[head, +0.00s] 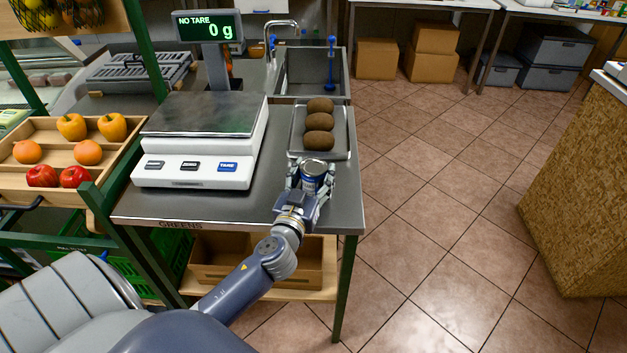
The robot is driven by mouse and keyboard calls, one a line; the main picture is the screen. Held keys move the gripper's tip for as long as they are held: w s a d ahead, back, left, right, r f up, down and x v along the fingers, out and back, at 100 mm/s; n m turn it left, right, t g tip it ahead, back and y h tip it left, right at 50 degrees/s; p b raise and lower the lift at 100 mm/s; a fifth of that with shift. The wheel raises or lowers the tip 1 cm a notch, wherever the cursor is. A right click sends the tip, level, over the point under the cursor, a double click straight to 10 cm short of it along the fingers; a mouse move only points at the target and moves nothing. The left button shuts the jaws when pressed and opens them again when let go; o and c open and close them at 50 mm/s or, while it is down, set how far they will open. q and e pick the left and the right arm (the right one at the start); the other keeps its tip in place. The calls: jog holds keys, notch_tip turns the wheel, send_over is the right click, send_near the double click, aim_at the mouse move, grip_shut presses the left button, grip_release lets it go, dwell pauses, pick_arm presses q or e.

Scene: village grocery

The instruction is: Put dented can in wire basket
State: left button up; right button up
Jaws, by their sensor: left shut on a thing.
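A blue can with a silver lid (314,170) stands upright in the jaws of my left gripper (308,186). The left gripper is shut on it, over the front right part of the steel counter, just in front of the kiwi tray. No dent can be made out at this size. I cannot tell whether the can touches the counter. My right gripper is not in view.
A metal tray (343,149) with three kiwis (319,122) lies behind the can. A scale (205,116) reading 0 g stands to the left. A sink (312,72) is behind. A wooden produce crate (50,133) is at the left. The tiled floor (440,190) at right is clear.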

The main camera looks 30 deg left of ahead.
pick_arm(q)
jog(key=shift+f, duration=0.15)
jog(key=o, duration=1.2)
